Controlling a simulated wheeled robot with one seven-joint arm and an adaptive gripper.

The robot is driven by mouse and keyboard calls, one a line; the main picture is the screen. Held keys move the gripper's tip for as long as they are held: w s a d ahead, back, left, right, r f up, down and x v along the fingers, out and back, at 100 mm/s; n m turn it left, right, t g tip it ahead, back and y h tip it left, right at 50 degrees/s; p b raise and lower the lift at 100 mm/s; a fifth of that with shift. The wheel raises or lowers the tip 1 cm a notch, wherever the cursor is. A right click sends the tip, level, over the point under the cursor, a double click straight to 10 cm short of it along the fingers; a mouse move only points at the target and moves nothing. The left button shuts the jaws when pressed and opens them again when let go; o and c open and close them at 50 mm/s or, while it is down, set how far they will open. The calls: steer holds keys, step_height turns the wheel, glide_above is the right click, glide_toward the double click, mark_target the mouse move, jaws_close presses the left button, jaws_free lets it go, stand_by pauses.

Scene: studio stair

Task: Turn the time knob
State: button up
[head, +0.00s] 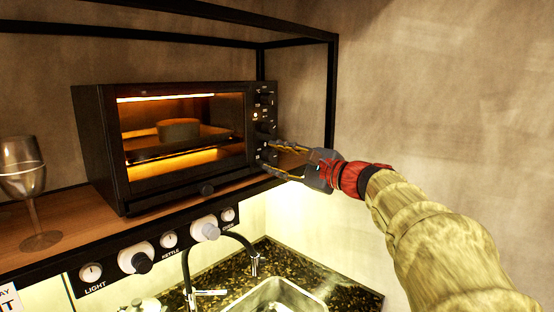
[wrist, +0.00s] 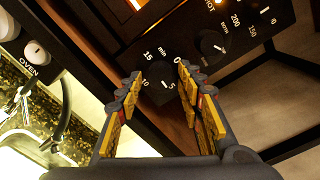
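The black toaster oven (head: 105,150) stands on the wooden shelf with its lit window facing me. My gripper (head: 270,156) reaches the lower part of the panel from the right. In the wrist view my gripper (wrist: 158,78) is open, with one fingertip on each side of the time knob. I cannot tell whether the fingertips touch it. In the head view the fingers partly hide this knob.
A wine glass (head: 22,170) stands at the shelf's left. Below are a panel of switches (head: 92,273), a black faucet (head: 188,270) and a sink (head: 285,298). A black frame post (head: 331,95) rises close to my gripper.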

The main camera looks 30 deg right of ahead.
steer(key=shift+o, duration=0.4)
steer(key=v, duration=1.2)
steer(key=s+a+f+n+g+y, duration=0.15)
steer(key=a+f+n+g, duration=0.25)
steer(key=a+f, duration=0.55)
steer(key=s+a+f+n+g, duration=0.35)
steer(key=a+f, duration=0.45)
steer(key=a, duration=0.3)
steer(key=s+a+f+n+g+h, duration=0.3)
steer(key=s+f+n+h, duration=0.3)
steer(key=s+f+n, duration=0.7)
step_height(320, 180, down, 3)
steer(key=shift+a+r+n+g, duration=0.15)
steer(key=shift+n+g, duration=0.5)
